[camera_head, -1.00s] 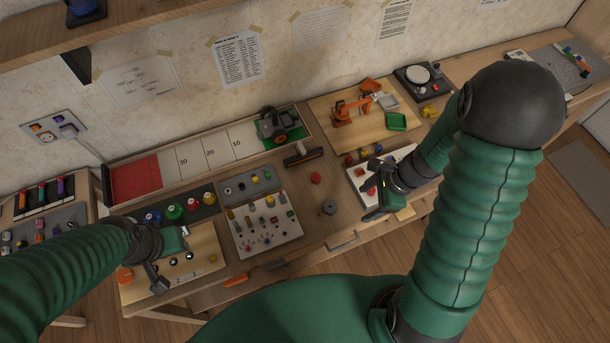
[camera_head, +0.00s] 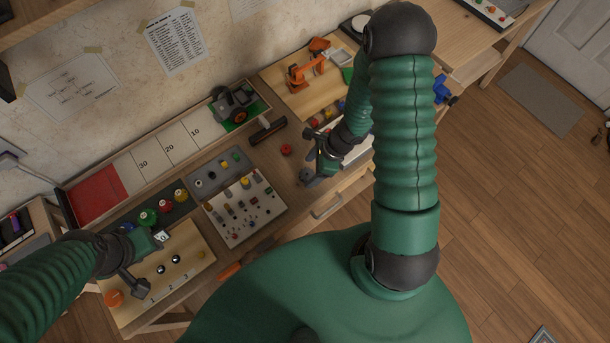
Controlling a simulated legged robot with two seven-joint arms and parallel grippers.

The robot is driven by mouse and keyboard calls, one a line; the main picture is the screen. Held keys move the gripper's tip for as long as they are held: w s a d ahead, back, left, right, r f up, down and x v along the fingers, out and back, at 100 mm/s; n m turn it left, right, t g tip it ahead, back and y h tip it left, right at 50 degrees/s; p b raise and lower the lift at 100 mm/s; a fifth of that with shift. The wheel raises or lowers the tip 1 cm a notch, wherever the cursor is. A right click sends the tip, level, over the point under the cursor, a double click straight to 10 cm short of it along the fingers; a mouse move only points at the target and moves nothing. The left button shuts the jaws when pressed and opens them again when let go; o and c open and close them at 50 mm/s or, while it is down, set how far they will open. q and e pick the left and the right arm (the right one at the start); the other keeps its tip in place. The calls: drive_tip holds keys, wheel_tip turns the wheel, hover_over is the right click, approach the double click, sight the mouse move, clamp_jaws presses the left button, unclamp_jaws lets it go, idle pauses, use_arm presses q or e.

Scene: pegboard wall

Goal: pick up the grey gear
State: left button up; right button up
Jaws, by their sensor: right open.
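The grey gear (camera_head: 305,174) lies on the bench top, to the right of the white board of small parts and below a small red part (camera_head: 286,149). It is small and partly hidden by my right gripper. My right gripper (camera_head: 313,160) is open, right beside the gear, with one finger close to it; I cannot tell whether they touch. My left gripper (camera_head: 150,262) is open and empty over a light wooden board at the lower left.
The white board of small parts (camera_head: 243,211) lies left of the gear. A dark block (camera_head: 268,130) and a grey wheeled model (camera_head: 234,104) stand behind. An orange robot-arm model (camera_head: 305,73) is on a wooden board farther back. Bare bench surrounds the gear.

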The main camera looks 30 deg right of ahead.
sight(309, 173)
drive_tip(key=x, duration=0.2)
drive_tip(key=shift+f+b, duration=0.3)
drive_tip(key=shift+f, duration=0.05)
drive_tip(key=shift+w+d+f, duration=0.15)
drive_tip(key=shift+w+d, duration=0.05)
drive_tip(key=shift+d, duration=0.25)
drive_tip(key=c, duration=0.4)
drive_tip(key=shift+a, duration=0.25)
drive_tip(key=c, duration=1)
